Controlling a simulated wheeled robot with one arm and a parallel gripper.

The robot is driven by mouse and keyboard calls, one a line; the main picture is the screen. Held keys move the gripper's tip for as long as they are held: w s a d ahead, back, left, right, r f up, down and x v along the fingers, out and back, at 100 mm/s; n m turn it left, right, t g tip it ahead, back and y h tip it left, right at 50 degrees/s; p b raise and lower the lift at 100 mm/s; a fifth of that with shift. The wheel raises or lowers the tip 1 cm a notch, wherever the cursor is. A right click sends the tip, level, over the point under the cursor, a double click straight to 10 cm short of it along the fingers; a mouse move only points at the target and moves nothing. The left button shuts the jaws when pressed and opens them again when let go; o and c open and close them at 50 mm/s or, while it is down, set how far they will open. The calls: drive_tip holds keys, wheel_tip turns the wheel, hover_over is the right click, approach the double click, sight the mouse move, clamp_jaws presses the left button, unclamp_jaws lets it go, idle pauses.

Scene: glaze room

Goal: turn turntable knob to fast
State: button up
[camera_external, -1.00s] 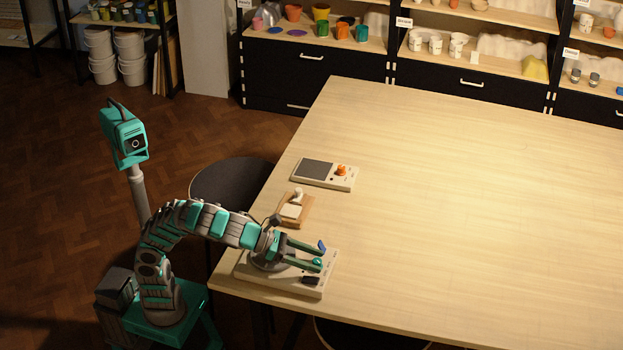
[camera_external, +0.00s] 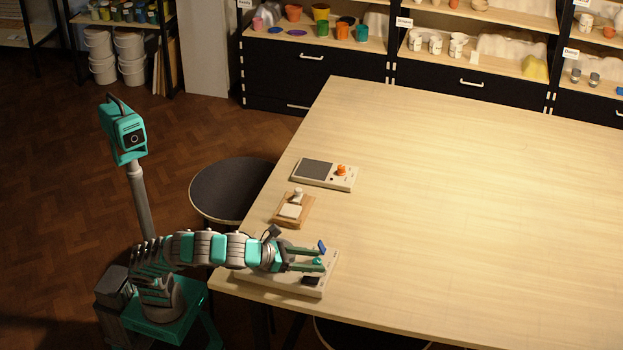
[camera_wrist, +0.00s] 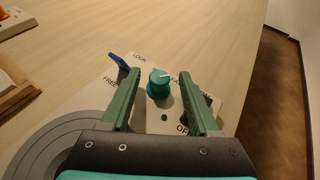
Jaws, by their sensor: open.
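The turntable (camera_external: 324,282) is a cream box at the near left corner of the table. Its teal knob (camera_wrist: 159,84) has a white pointer line aimed to the right in the wrist view. OFF is readable near the right finger; other printing by the knob is partly hidden. A blue lever (camera_wrist: 118,62) stands by the LOCK and FREE labels. The grey disc (camera_wrist: 52,140) is partly covered by my gripper. My gripper (camera_wrist: 161,73) is open, its fingers on either side of the knob with a visible gap on each side.
A wooden block with a white pad and knob (camera_external: 291,211) lies behind the turntable. Beyond it is a cream device with a dark plate and orange knob (camera_external: 341,169). A black stool (camera_external: 232,187) stands left of the table. The table's right side (camera_external: 480,200) is clear.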

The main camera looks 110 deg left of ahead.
sight(288, 279)
drive_tip(key=shift+r+n+g+y+p, duration=0.1)
drive_tip(key=shift+n+g+y+p, duration=0.25)
drive_tip(key=shift+p, duration=0.3)
drive_tip(key=shift+w+d+n+g+y+p, duration=0.1)
drive_tip(key=shift+n+g+y+p, duration=0.35)
drive_tip(key=shift+p, duration=0.6)
drive_tip(key=shift+r+n+y+p, duration=0.1)
drive_tip(key=shift+n+y+p, duration=0.3)
drive_tip(key=shift+p, duration=0.4)
drive_tip(key=v, duration=0.8)
drive_tip(key=shift+w+d+r+b, duration=0.1)
drive_tip(key=shift+w+r+b, duration=0.1)
drive_tip(key=shift+w+b, duration=0.1)
drive_tip(key=w+d+r+m+t+y, duration=0.1)
drive_tip(key=w+d+r+m+t, duration=0.15)
drive_tip(key=r, duration=0.25)
drive_tip(key=w+d+r+m+t+y, duration=0.1)
drive_tip(key=d+r+m+t, duration=0.15)
drive_tip(key=r, duration=0.25)
drive_tip(key=d+r+m+t+h, duration=0.2)
drive_tip(key=d+r+m+t, duration=0.1)
drive_tip(key=d, duration=0.3)
drive_tip(key=d+r+m+t+h, duration=0.3)
drive_tip(key=d+r+m+t, duration=0.1)
drive_tip(key=d+m, duration=0.2)
drive_tip(key=shift+d+t+b, duration=0.4)
drive_tip(key=shift+d, duration=0.1)
drive_tip(key=shift+w+f, duration=0.1)
drive_tip(key=shift+w, duration=0.05)
